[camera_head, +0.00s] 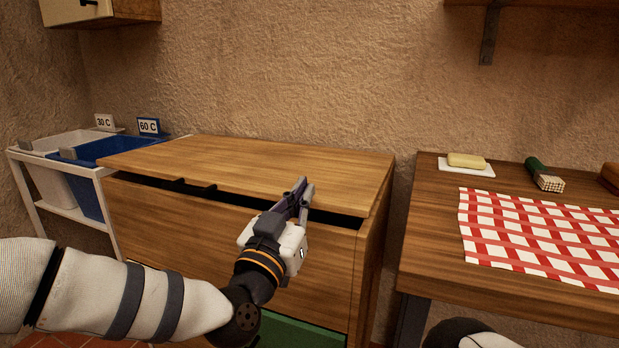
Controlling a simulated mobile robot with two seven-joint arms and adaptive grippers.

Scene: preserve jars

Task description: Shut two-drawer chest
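The wooden two-drawer chest (250,160) stands in the middle, against the wall. A dark gap shows between its top board and the upper drawer front (200,225), so the upper drawer looks slightly open. The lower drawer is mostly hidden behind my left arm and the frame's edge. A green surface (290,334) shows below the upper front; I cannot tell if it is a drawer's inside. My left gripper (304,190) is over the right part of the gap, fingers close together with nothing visible between them. I cannot tell if it touches the chest. My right gripper is out of view.
A wooden table (430,230) stands at the right, with a red checked cloth (540,240), a yellow block on a white plate (466,162) and a green-handled brush (543,175). White and blue bins (88,200) stand left of the chest. A wall cabinet (130,10) hangs above left.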

